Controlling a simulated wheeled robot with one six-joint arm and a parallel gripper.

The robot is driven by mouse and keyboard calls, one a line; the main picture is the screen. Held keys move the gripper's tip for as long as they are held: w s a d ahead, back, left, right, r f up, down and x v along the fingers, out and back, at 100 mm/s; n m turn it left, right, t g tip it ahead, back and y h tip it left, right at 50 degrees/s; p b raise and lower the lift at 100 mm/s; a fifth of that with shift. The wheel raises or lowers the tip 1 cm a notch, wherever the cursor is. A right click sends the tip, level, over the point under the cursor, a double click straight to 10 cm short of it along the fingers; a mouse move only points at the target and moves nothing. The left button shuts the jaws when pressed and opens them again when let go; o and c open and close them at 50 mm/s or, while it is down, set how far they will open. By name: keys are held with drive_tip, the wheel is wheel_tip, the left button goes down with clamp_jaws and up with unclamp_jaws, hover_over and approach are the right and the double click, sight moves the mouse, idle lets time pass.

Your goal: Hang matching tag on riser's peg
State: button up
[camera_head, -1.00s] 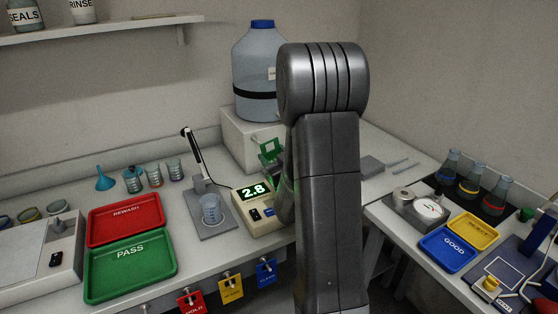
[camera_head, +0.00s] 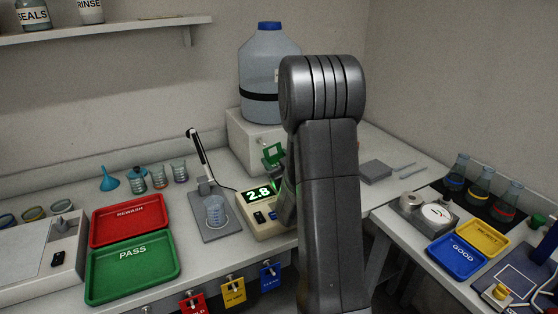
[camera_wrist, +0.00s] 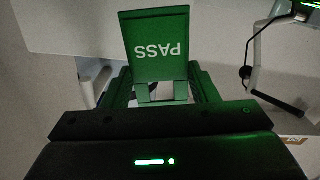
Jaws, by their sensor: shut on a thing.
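My gripper (camera_wrist: 162,88) is shut on a green tag (camera_wrist: 158,48) marked PASS, which reads upside down in the wrist view. In the head view, a green piece (camera_head: 274,153) shows beside my arm, in front of the white riser (camera_head: 240,143). The riser stands at the back of the bench and bears a large jug. My arm covers the riser's right part. I cannot make out its peg. Other tags hang on the bench front: red (camera_head: 194,303), yellow (camera_head: 233,292) and blue (camera_head: 270,275).
The jug (camera_head: 262,65) has a blue cap. A meter (camera_head: 262,210) reading 2.8 and a beaker (camera_head: 215,211) stand left of my arm. A red REWASH tray (camera_head: 100,235) and a green PASS tray (camera_head: 95,290) lie further left. A side bench with flasks is at right.

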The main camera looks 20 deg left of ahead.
sight(261, 147)
drive_tip(key=p+x, duration=0.1)
drive_tip(key=x, duration=0.3)
drive_tip(key=f+p+x, duration=0.1)
drive_tip(key=x, duration=0.2)
drive_tip(key=shift+d+f+p, duration=0.1)
drive_tip(key=shift+p, duration=0.2)
drive_tip(key=shift+w+a+f+b, duration=0.2)
drive_tip(key=shift+w+a+b, duration=0.1)
drive_tip(key=shift+b, duration=0.55)
idle(0.5)
drive_tip(key=o, duration=1)
drive_tip(key=b+v, duration=0.3)
drive_tip(key=v, duration=1)
drive_tip(key=shift+s+d, duration=0.25)
drive_tip(key=shift+s, duration=0.05)
